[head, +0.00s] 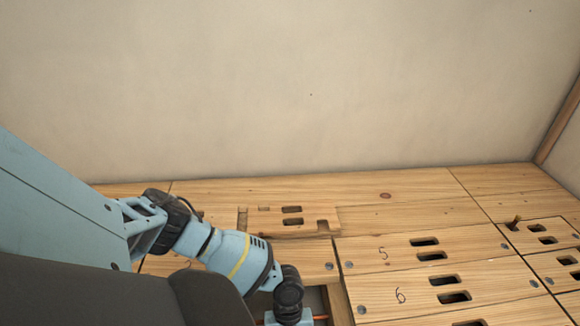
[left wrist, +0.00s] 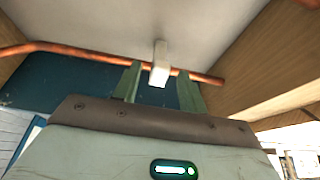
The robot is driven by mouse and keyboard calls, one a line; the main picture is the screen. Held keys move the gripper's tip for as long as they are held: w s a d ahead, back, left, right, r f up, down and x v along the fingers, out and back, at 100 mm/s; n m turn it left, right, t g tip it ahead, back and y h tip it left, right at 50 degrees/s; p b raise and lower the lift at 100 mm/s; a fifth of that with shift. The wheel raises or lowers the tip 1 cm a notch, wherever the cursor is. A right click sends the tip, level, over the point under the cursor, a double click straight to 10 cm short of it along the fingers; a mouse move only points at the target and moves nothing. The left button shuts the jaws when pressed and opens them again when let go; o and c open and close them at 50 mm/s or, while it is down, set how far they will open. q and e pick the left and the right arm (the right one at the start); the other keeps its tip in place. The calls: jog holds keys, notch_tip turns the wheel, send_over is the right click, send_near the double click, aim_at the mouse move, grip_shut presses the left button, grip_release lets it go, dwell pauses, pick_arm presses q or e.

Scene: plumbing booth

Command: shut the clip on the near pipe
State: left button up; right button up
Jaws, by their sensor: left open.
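In the left wrist view a white clip (left wrist: 160,62) sits at a copper pipe (left wrist: 90,53) that runs across the picture. I cannot tell whether the clip is open or shut. My left gripper (left wrist: 159,70) is open, with one green finger on each side of the clip in the picture. I see no clear contact, and the depth gap is hard to judge. In the head view my left arm reaches down into a floor opening, and the gripper itself is hidden there. A small orange piece of pipe (head: 320,317) shows at the bottom edge. My right gripper is not in view.
Wooden floor panels (head: 390,275) with slots surround the opening, some marked 5 and 6. A pale wall (head: 300,90) stands behind. In the left wrist view a wooden side (left wrist: 245,55) is at the right and a dark blue surface (left wrist: 70,85) at the left.

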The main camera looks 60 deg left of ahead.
pick_arm(q)
jog(key=c, duration=0.6)
grip_shut()
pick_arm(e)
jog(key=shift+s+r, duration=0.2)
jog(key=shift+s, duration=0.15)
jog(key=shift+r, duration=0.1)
